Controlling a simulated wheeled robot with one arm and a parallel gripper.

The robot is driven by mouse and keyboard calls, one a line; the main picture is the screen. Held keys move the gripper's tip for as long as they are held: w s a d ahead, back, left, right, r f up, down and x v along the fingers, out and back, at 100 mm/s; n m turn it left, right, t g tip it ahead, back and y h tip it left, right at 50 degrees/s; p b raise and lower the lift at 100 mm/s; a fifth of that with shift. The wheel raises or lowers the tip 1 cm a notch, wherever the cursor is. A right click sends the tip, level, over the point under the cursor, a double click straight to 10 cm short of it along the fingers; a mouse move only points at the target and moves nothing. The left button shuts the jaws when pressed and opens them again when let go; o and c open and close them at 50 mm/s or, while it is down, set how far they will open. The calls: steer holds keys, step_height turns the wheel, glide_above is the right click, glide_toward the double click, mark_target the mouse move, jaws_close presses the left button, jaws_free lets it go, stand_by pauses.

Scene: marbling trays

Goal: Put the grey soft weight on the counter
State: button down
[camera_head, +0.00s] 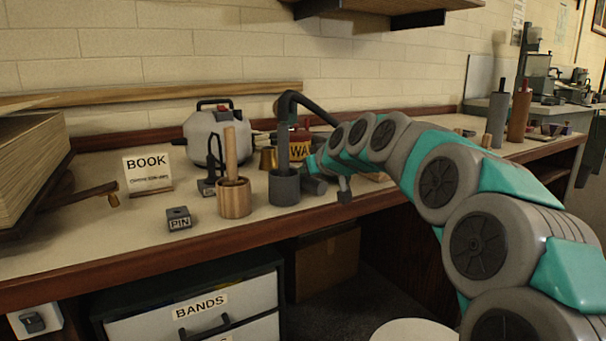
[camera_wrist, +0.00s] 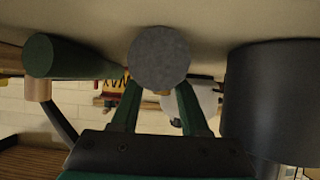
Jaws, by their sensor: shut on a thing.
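The grey soft weight (camera_wrist: 159,58) shows in the wrist view as a round, mottled grey end face between the fingers of my gripper (camera_wrist: 160,88). My gripper is shut on it. In the head view my gripper (camera_head: 318,172) is low over the counter (camera_head: 110,235), just right of a dark grey cup, and the arm partly hides it. A grey rounded end (camera_head: 315,186) shows there beside the cup. The pale counter top fills the upper part of the wrist view, close to the weight; I cannot tell whether they touch.
The dark cup (camera_head: 285,188) stands close left of my gripper and looms large in the wrist view (camera_wrist: 270,100). A wooden pot (camera_head: 234,200), a PIN block (camera_head: 179,218), a BOOK sign (camera_head: 148,172) and a grey kettle-like vessel (camera_head: 207,138) stand farther left. The front counter strip is mostly clear.

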steer(key=c, duration=0.7)
jaws_free()
steer(key=shift+r, duration=0.2)
steer(key=v, duration=1.2)
steer(key=shift+f, duration=0.1)
